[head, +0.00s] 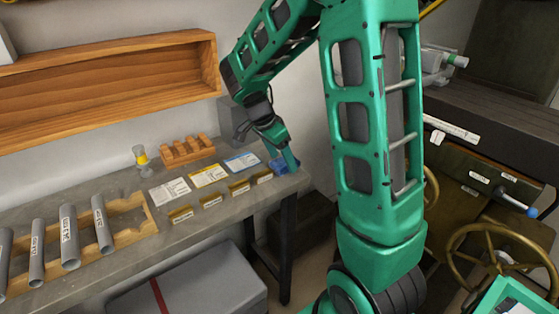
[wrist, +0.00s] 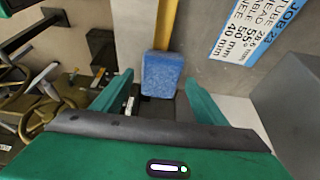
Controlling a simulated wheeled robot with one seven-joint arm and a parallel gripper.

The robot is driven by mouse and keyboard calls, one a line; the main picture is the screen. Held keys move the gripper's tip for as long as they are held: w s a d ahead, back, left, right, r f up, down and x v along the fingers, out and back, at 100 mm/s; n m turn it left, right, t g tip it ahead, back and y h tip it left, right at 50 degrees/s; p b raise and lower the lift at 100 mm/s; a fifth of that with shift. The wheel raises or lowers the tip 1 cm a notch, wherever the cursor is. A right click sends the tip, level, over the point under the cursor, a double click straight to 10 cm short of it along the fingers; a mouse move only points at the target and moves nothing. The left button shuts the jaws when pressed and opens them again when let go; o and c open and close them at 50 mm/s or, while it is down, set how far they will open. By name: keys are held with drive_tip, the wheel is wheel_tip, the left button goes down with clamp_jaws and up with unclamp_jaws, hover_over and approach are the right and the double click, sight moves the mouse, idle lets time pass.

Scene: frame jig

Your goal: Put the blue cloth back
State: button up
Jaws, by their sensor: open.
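The blue cloth (head: 277,166) is a small folded-looking block at the right end of the grey workbench. In the wrist view the cloth (wrist: 163,74) shows as a speckled blue rectangle between and just ahead of my fingertips. My gripper (head: 291,162) is at the right end of the bench, pointing down beside the cloth. In the wrist view my gripper (wrist: 159,80) is open, with one finger on each side of the cloth. I cannot tell whether the fingers touch it.
The workbench (head: 135,225) holds a blue-headed job card (head: 242,162), other cards, a wooden peg rack (head: 187,150) and several grey tubes (head: 69,238) in a wooden holder. A wooden shelf (head: 110,90) hangs above. A dark machine with handwheels (head: 500,240) stands at right.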

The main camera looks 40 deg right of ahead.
drive_tip(key=v, duration=1)
drive_tip(key=s+d+n+y, duration=0.1)
drive_tip(key=s+d+n, duration=0.15)
drive_tip(key=s, duration=0.55)
drive_tip(key=s+d+n+y, duration=0.1)
drive_tip(key=s+d+n, duration=0.15)
drive_tip(key=s, duration=0.45)
drive_tip(key=s+a+f+n+y, duration=0.1)
drive_tip(key=s+n, duration=0.2)
drive_tip(key=s, duration=0.3)
drive_tip(key=s+a+f+n+y, duration=0.1)
drive_tip(key=s+a+f+n, duration=0.1)
drive_tip(key=s, duration=0.5)
drive_tip(key=shift+s+n+y, duration=0.3)
drive_tip(key=shift+n, duration=0.3)
